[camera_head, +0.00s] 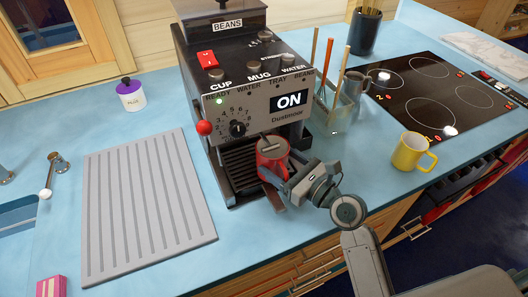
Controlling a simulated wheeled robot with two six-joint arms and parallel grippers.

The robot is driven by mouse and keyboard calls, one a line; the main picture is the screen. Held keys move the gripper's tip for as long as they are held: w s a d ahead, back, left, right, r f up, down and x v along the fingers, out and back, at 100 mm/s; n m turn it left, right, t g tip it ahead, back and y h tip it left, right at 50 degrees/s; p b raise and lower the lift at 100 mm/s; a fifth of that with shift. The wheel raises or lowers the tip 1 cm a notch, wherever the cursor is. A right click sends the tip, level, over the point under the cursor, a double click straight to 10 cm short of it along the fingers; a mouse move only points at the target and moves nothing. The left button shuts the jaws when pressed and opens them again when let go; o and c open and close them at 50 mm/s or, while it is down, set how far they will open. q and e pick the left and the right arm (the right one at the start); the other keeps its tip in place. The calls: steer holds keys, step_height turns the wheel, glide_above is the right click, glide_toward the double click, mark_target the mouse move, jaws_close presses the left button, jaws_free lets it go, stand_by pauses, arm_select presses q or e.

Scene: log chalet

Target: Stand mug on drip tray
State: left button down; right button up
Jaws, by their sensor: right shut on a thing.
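A red mug (268,160) is upright at the front of the black coffee machine (262,105), at the right part of its drip tray (238,168). The drip tray is a dark slatted grille low in the machine. My right gripper (272,182) is shut on the red mug from the front right. The gripper hides the mug's lower part, so I cannot tell whether its base touches the tray. A yellow mug (410,152) stands on the blue counter, right of my right arm. My left gripper is not in view.
A grey ribbed draining board (145,200) lies left of the machine. A glass holder with sticks (333,110) and a grey jug (354,86) stand close on its right, before the black hob (432,95). A lidded white jar (131,95) stands behind the board.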

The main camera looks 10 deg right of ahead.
steer(key=x, duration=0.3)
steer(key=shift+r, duration=0.1)
steer(key=shift+p+x, duration=0.55)
steer(key=shift+x, duration=0.65)
steer(key=shift+w+f, duration=0.1)
steer(key=shift+f, duration=0.5)
steer(key=shift+a+f, duration=0.1)
steer(key=shift+f, duration=0.15)
steer(key=shift+f, duration=0.1)
steer(key=o, duration=1.2)
steer(key=shift+c, duration=0.2)
